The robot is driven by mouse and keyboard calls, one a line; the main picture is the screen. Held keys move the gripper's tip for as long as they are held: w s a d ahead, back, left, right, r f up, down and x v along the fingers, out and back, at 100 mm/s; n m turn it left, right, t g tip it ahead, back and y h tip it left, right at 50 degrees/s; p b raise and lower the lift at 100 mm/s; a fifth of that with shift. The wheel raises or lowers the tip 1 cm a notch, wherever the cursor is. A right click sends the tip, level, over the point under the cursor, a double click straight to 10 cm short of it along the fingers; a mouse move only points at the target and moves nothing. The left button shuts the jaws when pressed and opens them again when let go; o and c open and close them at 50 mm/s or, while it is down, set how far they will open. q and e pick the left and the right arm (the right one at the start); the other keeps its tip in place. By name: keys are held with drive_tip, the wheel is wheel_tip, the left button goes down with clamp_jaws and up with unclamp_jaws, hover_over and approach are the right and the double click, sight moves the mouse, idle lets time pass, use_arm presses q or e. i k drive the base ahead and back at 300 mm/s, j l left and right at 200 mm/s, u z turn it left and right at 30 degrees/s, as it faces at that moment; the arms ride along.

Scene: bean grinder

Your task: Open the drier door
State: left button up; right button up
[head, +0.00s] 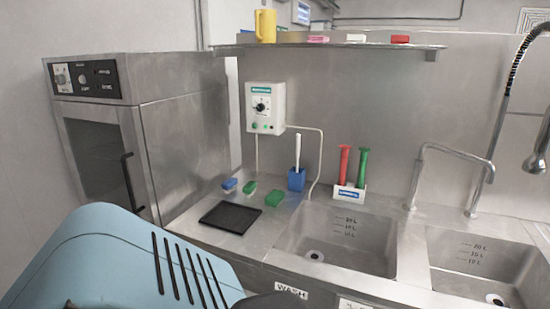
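The drier (185,130) is a steel cabinet at the left, with a black control panel (85,78) on its upper front. Its door (98,150) has a dark window in a steel frame and appears shut, flush with the cabinet front. A black vertical bar handle (128,182) is on the door's right side. The lower part of the door is hidden at the bottom left of the picture. Neither of my grippers is in view.
A steel counter with a black tray (230,217), brushes and two sinks (345,237) stands right of the drier. A shelf (330,45) with a yellow jug (265,26) hangs above. A white control box (265,107) is on the wall. A tap (450,150) stands between the sinks.

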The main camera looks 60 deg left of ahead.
sight(128, 118)
drive_tip(key=u, duration=3.2)
